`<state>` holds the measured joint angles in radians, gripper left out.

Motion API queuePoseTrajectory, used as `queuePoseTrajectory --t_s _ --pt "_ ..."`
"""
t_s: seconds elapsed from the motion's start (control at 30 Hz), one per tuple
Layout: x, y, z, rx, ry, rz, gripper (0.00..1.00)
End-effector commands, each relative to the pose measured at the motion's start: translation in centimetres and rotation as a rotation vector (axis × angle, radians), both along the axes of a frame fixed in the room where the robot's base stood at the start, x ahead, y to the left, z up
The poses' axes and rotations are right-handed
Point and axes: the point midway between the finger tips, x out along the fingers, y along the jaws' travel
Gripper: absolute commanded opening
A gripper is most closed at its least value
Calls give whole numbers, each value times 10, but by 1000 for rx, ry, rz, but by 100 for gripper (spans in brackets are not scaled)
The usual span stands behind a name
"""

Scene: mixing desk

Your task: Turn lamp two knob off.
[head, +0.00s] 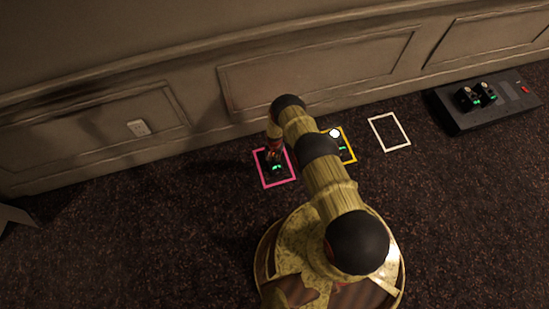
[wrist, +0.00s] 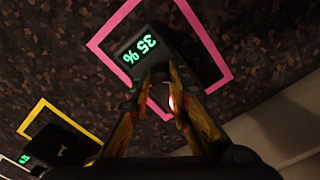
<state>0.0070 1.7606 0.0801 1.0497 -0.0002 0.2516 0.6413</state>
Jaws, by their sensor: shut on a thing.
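A small dark dimmer box (wrist: 118,47) with a green display reading 35 %, upside down in the wrist view, sits inside a pink square outline (wrist: 97,44). My gripper (wrist: 160,82) is shut on its knob, just beside the display; the fingers hide most of the knob. In the head view my gripper (head: 273,152) reaches down into the pink outline (head: 292,168). A second box with a black knob (wrist: 62,147) sits by a yellow outline (wrist: 35,112). I see no label telling which knob is lamp two.
A white outline (head: 373,129) on the dark speckled surface is empty. A black console (head: 515,110) with two knobs stands at the right. A panelled wall (head: 190,115) with an outlet (head: 138,127) runs behind. My arm partly covers the yellow outline (head: 352,147).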

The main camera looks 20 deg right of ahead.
Motion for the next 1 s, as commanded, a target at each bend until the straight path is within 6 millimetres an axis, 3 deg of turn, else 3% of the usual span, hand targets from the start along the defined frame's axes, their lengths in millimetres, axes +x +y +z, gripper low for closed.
queuePoseTrajectory --t_s 0.7,1.0 --pt "2 0 1 0 -2 511 0" --pt "1 0 0 0 -2 635 0"
